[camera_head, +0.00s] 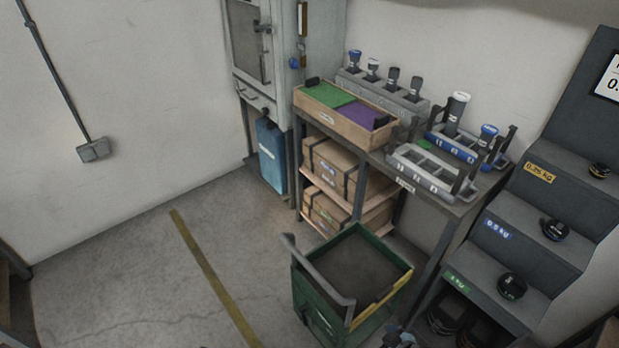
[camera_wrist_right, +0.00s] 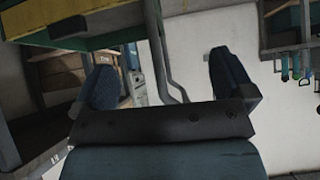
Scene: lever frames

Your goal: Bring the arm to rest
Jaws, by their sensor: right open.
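My right gripper (camera_wrist_right: 162,68) shows in the right wrist view with its two dark blue padded fingers spread wide apart. Nothing is held between them. In the head view, a small grey and blue part at the bottom edge, right of the green bin (camera_head: 322,322), looks like the end of my right arm; most of it is cut off. My left gripper is in neither view.
A workbench (camera_head: 405,185) carries a wooden tray (camera_head: 340,122) and grey racks with handled tools. A dark stepped stand (camera_head: 520,255) with black discs stands at the right. Bare floor (camera_head: 120,270) lies open at the left, crossed by a yellow line.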

